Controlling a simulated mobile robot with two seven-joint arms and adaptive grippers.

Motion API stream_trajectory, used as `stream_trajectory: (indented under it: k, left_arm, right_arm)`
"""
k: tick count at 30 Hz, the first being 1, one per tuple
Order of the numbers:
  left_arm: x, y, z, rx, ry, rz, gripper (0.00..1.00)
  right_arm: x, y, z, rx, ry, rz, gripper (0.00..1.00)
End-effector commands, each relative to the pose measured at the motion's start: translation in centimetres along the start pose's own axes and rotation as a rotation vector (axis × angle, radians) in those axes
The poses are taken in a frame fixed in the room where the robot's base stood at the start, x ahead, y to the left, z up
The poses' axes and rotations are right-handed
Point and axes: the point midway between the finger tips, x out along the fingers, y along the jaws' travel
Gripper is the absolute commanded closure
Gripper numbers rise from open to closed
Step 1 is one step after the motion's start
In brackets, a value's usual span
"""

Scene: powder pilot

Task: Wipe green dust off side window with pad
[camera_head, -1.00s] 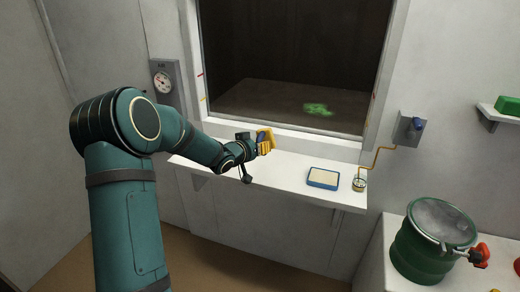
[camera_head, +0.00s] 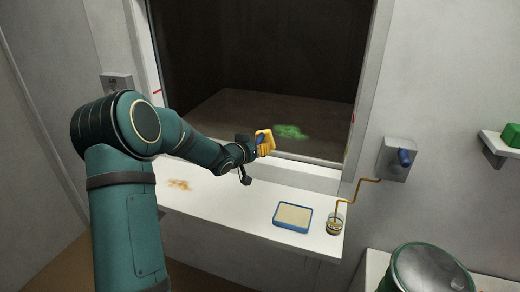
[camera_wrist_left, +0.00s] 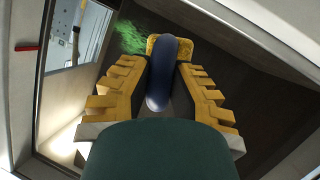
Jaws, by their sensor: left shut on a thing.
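My left gripper (camera_head: 261,146) is shut on the blue handle (camera_wrist_left: 158,78) of a yellow pad (camera_head: 267,137). In the left wrist view, its yellow toothed fingers flank the handle and the pad's edge (camera_wrist_left: 152,44) shows beyond. The side window (camera_head: 260,50) is a large dark pane in a pale frame. A green dust patch (camera_head: 291,132) shows low on the window, just right of the pad in the head view. The green dust (camera_wrist_left: 131,38) also shows left of the pad in the wrist view. I cannot tell whether the pad touches the glass. My right gripper is not in view.
A white sill (camera_head: 225,203) runs below the window, with an orange-brown smudge (camera_head: 179,184) on it. A blue-rimmed tray (camera_head: 293,217) and a small glass jar (camera_head: 335,224) stand at its right. A wall box (camera_head: 397,160) and a green drum (camera_head: 430,271) are farther right.

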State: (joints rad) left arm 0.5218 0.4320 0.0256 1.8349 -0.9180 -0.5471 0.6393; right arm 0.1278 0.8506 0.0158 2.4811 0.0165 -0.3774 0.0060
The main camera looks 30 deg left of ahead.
Motion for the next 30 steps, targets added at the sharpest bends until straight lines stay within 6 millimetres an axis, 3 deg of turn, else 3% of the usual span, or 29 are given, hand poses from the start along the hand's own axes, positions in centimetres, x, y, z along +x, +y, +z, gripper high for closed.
stream_trajectory:
  k: [18, 30]
  left_arm:
    - [4.8, -0.9, -2.0, 0.001, 0.0, 0.001, 1.0]
    - [5.2, -1.0, -2.1, 0.0, 0.0, 0.001, 1.0]
  right_arm:
    - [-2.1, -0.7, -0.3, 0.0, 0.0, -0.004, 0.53]
    - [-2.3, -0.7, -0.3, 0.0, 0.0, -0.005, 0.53]
